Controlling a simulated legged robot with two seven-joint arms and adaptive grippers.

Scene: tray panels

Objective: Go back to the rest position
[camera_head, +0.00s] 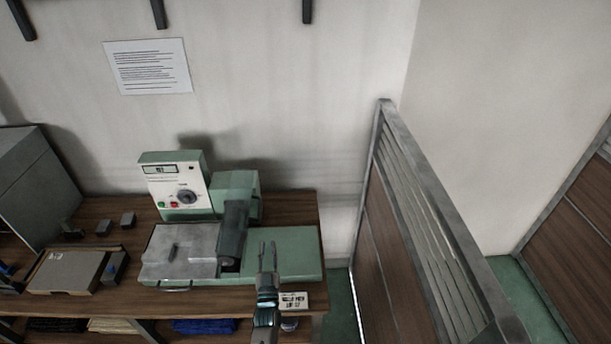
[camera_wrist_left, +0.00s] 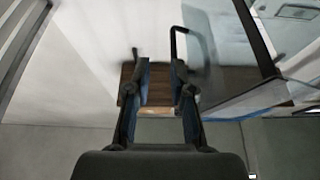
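The machine, with a dial panel (camera_head: 180,187), stands on a wooden bench (camera_head: 105,305). A flat tray box (camera_head: 65,272) lies left. A slatted partition (camera_head: 400,235) stands right of the bench.

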